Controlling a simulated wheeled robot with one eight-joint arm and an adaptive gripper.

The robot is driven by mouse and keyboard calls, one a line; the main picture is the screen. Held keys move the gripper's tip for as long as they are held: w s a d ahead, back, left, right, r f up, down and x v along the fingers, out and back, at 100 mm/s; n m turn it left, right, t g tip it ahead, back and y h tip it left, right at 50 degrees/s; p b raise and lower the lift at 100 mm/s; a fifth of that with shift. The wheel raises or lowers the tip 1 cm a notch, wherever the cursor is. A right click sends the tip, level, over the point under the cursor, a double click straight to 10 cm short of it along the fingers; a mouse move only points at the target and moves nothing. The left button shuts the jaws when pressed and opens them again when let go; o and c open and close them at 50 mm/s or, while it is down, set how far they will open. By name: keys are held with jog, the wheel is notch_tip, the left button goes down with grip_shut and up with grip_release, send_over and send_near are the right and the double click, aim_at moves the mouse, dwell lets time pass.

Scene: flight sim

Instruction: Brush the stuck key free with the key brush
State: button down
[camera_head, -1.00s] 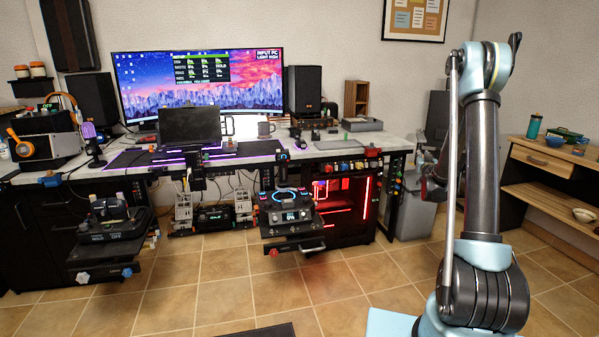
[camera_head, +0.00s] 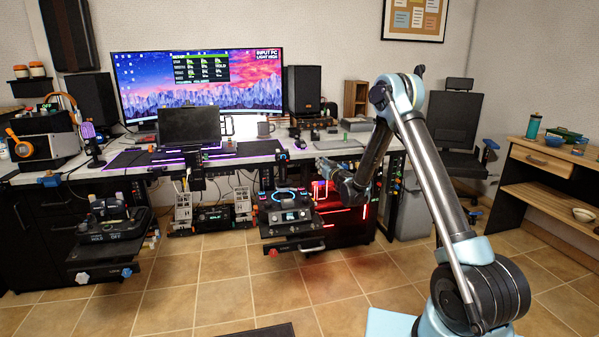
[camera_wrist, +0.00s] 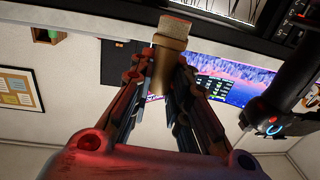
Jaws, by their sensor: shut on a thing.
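In the wrist view my gripper (camera_wrist: 168,72) is shut on the key brush (camera_wrist: 171,45), a tan handle with a pale bristle-like end pointing away from the fingers. In the head view my arm reaches forward and bends down at the desk's front right; the brush cannot be made out there. The stuck key cannot be picked out in either view.
A wide monitor (camera_head: 200,90) stands behind the laptop. A control deck (camera_head: 288,214) sits on a shelf below the desk, close to my forearm. A black chair (camera_head: 455,130) stands to the right. Tiled floor in front is mostly clear.

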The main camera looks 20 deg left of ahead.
jog(key=s+a+f+n+g+y, duration=0.2)
jog(key=s+a, duration=0.3)
jog(key=a, duration=0.5)
jog(key=shift+w+a+f, duration=0.1)
jog(key=shift+w+f, duration=0.05)
jog(key=shift+f, duration=2.9)
jog(key=shift+f, duration=0.2)
jog(key=shift+w+d+r+m, duration=0.15)
jog(key=shift+w+d, duration=0.25)
jog(key=shift+d, duration=0.2)
jog(key=shift+w+d+m, duration=0.15)
jog(key=shift+w+d, duration=0.2)
jog(key=shift+d, duration=0.25)
jog(key=shift+w+d, duration=0.35)
jog(key=shift+d, duration=0.2)
jog(key=shift+w+d, duration=0.3)
jog(key=shift+d, duration=0.25)
jog(key=shift+a, duration=0.1)
